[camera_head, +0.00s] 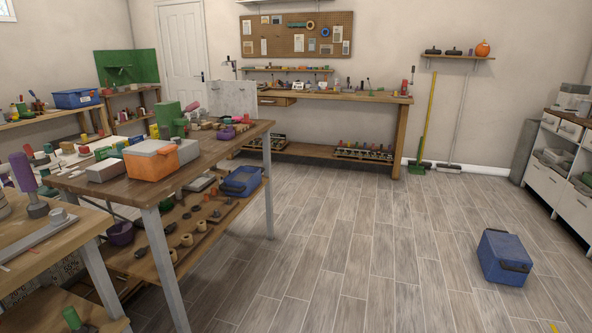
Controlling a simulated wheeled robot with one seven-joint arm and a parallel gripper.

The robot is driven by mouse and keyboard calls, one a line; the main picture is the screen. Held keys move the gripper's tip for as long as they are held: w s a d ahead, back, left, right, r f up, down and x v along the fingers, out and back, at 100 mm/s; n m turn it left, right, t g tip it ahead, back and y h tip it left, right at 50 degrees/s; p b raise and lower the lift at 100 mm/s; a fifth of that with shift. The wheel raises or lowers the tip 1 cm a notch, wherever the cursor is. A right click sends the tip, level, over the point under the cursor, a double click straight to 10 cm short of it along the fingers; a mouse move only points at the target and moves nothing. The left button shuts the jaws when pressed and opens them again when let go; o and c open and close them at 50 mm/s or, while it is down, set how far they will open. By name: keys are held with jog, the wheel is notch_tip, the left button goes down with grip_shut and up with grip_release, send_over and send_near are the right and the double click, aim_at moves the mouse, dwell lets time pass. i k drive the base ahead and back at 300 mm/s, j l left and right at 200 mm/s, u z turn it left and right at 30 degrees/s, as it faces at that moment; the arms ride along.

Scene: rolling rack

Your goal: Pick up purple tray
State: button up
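No thing that is clearly a purple tray shows in the head view. A small purple item (226,133) sits on top of the wooden workbench (215,150), near its far right end; it is too small to tell its shape surely. A rounded purple container (121,234) sits on that bench's lower shelf, partly in shadow. A purple-handled tool (23,174) stands at the far left. My gripper is not in view.
An orange and grey box (151,160) stands on the workbench. A blue toolbox (505,257) sits on the floor at right; another blue box (241,181) is on the lower shelf. The wood floor (360,240) between is clear. White cabinets (548,183) stand at right.

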aim_at(226, 131)
jog(key=i, duration=1.95)
jog(key=i+u, duration=0.25)
jog(key=i, duration=1.6)
jog(key=i+j, duration=0.3)
jog(key=j+u, duration=0.05)
